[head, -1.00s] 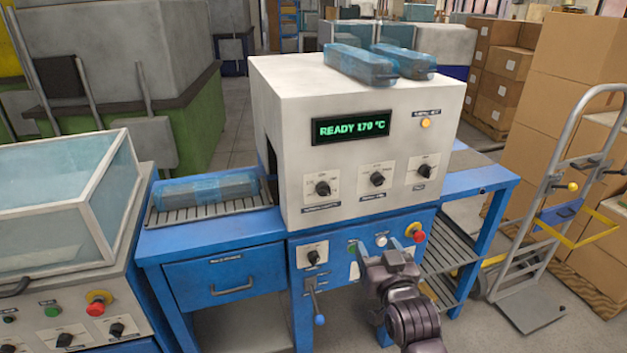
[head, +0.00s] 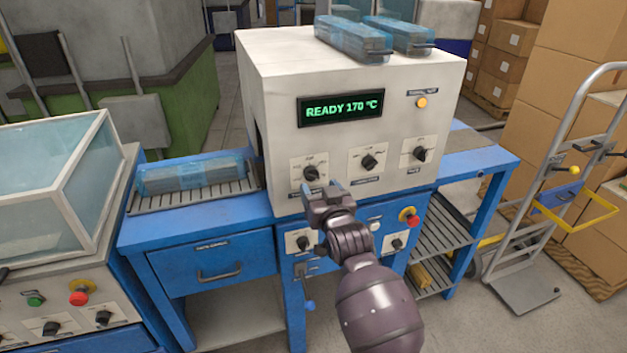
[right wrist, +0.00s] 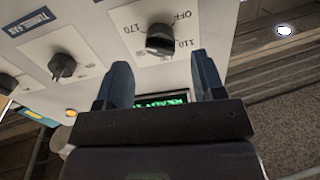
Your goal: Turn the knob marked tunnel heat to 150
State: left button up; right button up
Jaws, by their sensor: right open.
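The white tunnel box (head: 235,80) has a row of three black knobs, and its green display (head: 341,109) reads READY 170 °C. The left knob (head: 311,173) has a temperature dial; its name label is too small to read. In the right wrist view this knob (right wrist: 160,38) shows OFF, 170 and 110 around it. My right gripper (head: 325,190) is open and empty, just below and in front of this knob. In the right wrist view its fingers (right wrist: 163,75) are spread with the knob beyond their gap, apparently not touching it. My left gripper is not in view.
The middle knob (head: 369,162) and right knob (head: 420,154) sit beside it. The lower blue panel has more knobs and a red stop button (head: 409,215). Wrapped packs (head: 353,39) lie on top. A hand truck (head: 545,200) stands right.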

aim_at(314, 179)
jog(key=shift+x, duration=2.35)
jog(key=shift+c, duration=0.5)
jog(key=c, duration=0.8)
